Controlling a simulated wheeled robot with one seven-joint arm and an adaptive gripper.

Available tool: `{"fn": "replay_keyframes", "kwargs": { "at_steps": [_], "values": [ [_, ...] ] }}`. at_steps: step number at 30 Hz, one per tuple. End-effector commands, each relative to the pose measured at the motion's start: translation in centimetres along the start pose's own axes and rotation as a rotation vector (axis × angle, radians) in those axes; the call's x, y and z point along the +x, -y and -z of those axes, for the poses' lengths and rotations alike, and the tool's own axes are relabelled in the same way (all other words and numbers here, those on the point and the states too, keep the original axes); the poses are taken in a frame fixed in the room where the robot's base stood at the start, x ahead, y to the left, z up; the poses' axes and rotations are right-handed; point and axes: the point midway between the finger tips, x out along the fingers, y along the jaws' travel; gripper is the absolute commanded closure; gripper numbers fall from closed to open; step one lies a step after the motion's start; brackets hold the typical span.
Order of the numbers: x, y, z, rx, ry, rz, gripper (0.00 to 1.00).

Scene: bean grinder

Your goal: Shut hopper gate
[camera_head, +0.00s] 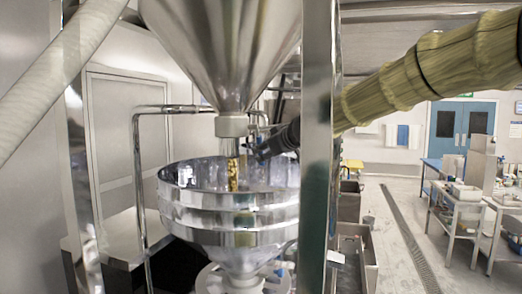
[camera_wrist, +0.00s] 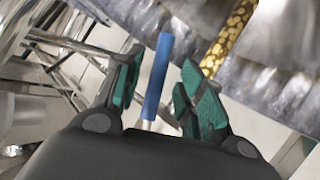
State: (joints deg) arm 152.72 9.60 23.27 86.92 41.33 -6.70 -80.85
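The steel hopper (camera_head: 222,45) hangs above a round steel bowl (camera_head: 230,218). A stream of golden beans (camera_head: 233,175) falls from the hopper outlet (camera_head: 231,126) into the bowl, so the gate is open. The stream also shows at the upper right of the wrist view (camera_wrist: 230,36). The gate handle is a blue bar (camera_wrist: 158,76) on a thin metal stem, in the wrist view. My gripper (camera_wrist: 160,82) is open, with one green-padded finger on each side of the blue handle and gaps beside it. In the head view, my gripper (camera_head: 262,152) is next to the outlet; the handle is mostly hidden.
A vertical steel post (camera_head: 317,150) stands right of the hopper and partly hides my arm. A bent metal pipe (camera_head: 137,190) stands to the left. The bowl rim (camera_head: 185,192) lies below my gripper. Open floor (camera_head: 395,235) and benches lie to the right.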

Motion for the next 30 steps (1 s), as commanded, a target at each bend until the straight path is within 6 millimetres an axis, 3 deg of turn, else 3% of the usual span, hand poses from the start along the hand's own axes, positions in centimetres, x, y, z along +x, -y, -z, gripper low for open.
{"fn": "replay_keyframes", "kwargs": {
  "at_steps": [10, 24, 30],
  "values": [
    [3.3, -0.1, 0.1, 0.002, 0.000, 0.000, 0.61],
    [4.0, 0.0, -0.1, 0.001, 0.000, -0.001, 0.61],
    [3.9, -0.1, -0.1, 0.001, 0.000, -0.001, 0.97]
  ]
}}
